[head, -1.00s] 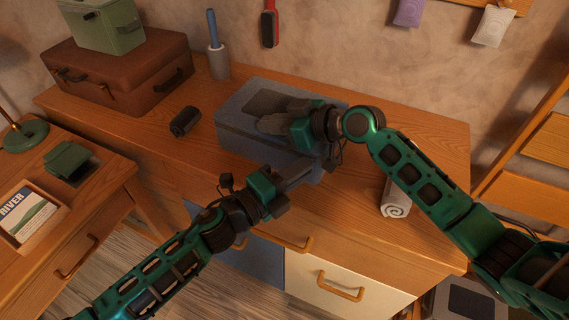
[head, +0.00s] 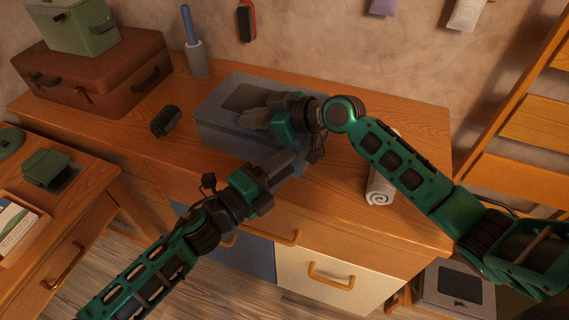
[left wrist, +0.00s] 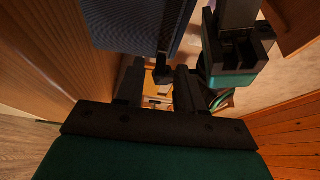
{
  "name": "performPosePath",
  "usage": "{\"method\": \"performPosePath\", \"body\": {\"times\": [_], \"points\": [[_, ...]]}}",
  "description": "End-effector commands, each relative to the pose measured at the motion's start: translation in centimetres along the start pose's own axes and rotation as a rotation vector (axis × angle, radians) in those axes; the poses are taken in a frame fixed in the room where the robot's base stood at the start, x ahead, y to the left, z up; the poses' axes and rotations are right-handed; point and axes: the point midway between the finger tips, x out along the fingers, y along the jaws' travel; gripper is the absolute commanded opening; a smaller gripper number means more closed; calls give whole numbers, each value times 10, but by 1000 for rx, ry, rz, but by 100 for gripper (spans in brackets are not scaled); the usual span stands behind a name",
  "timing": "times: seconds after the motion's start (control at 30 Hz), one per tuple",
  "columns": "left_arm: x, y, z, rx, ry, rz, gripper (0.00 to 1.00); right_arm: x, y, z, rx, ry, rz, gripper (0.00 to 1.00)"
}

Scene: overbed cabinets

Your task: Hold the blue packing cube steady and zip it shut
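The blue packing cube (head: 222,132) lies on the wooden dresser top, with a dark panel (head: 246,97) on its upper face. My right gripper (head: 250,117) rests over the top of the cube; whether its fingers are open or shut is unclear. My left gripper (head: 290,160) is at the cube's front face near its right end. In the left wrist view its two fingers (left wrist: 161,88) stand apart, with a small dark piece, possibly the zip pull (left wrist: 163,72), showing between them below the cube (left wrist: 130,22). Contact with it is unclear. The zip line is not distinguishable.
A dark rolled item (head: 165,121) lies left of the cube; a white roll (head: 380,186) lies to its right. A brown suitcase (head: 90,75) carries a green box (head: 72,27). A lint roller (head: 194,50) stands at the back. The dresser top right of the roll is clear.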

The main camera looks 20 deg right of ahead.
Motion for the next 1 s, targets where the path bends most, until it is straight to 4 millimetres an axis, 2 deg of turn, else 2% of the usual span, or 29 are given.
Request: {"method": "performPosePath", "body": {"times": [0.3,0.5,0.7,0.97,1.0], "points": [[-65,2,0,-1,0,5,37,0,1,0,0,-1,1,0],[-98,2,-1,-4,0,3,37,0,1,1,0,-2,2,0],[-112,0,-1,0,2,1,37,0,1,1,0,-2,2,0],[-113,0,-1,0,2,1,37,0,1,1,0,-2,2,0],[-113,0,-1,0,2,1,37,0,1,1,0,-2,2,8]]}}
